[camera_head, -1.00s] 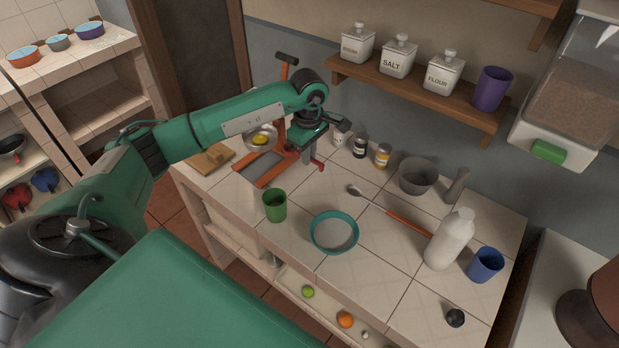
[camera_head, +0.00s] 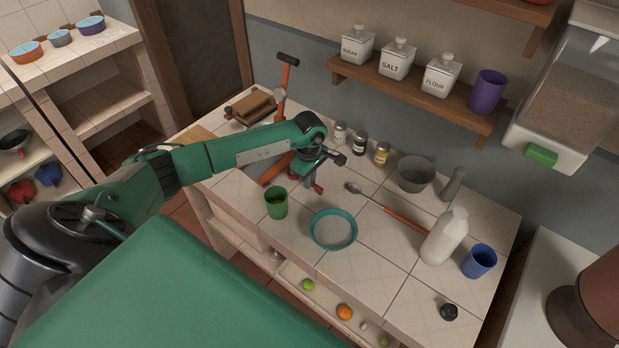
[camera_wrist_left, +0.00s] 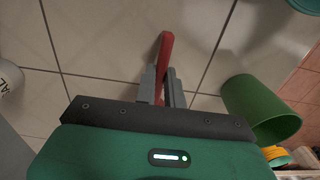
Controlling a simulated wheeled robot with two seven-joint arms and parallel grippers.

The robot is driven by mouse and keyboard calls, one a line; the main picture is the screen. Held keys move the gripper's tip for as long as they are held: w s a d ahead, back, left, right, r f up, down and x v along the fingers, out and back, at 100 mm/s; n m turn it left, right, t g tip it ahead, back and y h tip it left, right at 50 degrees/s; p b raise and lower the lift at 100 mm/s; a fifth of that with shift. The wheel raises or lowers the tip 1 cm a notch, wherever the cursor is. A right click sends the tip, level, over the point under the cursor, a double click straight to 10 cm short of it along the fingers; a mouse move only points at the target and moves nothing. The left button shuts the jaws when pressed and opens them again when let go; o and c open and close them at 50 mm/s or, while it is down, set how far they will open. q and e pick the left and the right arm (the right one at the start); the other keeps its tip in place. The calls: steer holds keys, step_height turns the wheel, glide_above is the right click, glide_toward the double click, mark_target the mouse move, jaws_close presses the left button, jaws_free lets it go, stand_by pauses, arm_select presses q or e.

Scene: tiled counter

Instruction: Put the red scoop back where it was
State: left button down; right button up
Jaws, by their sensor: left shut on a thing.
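My left gripper (camera_head: 314,178) is shut on the red scoop (camera_head: 319,188), over the tiled counter behind the green cup and the teal bowl. In the left wrist view, a red bar of the scoop (camera_wrist_left: 166,50) sticks out between the two grey fingers (camera_wrist_left: 162,88). The rest of the scoop is hidden by the gripper, and I cannot tell whether it touches the tiles. My right gripper is not in view.
The green cup (camera_head: 276,205) and teal bowl (camera_head: 333,244) stand close in front. An orange-handled spoon (camera_head: 398,217) lies to the right. Small jars (camera_head: 359,144) stand behind. An orange lever device (camera_head: 284,88) stands behind my arm. Bare tiles lie around the gripper.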

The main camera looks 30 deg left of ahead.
arm_select(q)
steer(key=shift+f, duration=0.2)
steer(key=c, duration=1.5)
jaws_free()
steer(key=shift+r, duration=0.1)
steer(key=shift+r, duration=0.4)
step_height(320, 180, up, 12)
steer(key=b, duration=0.3)
steer(key=shift+f, duration=0.25)
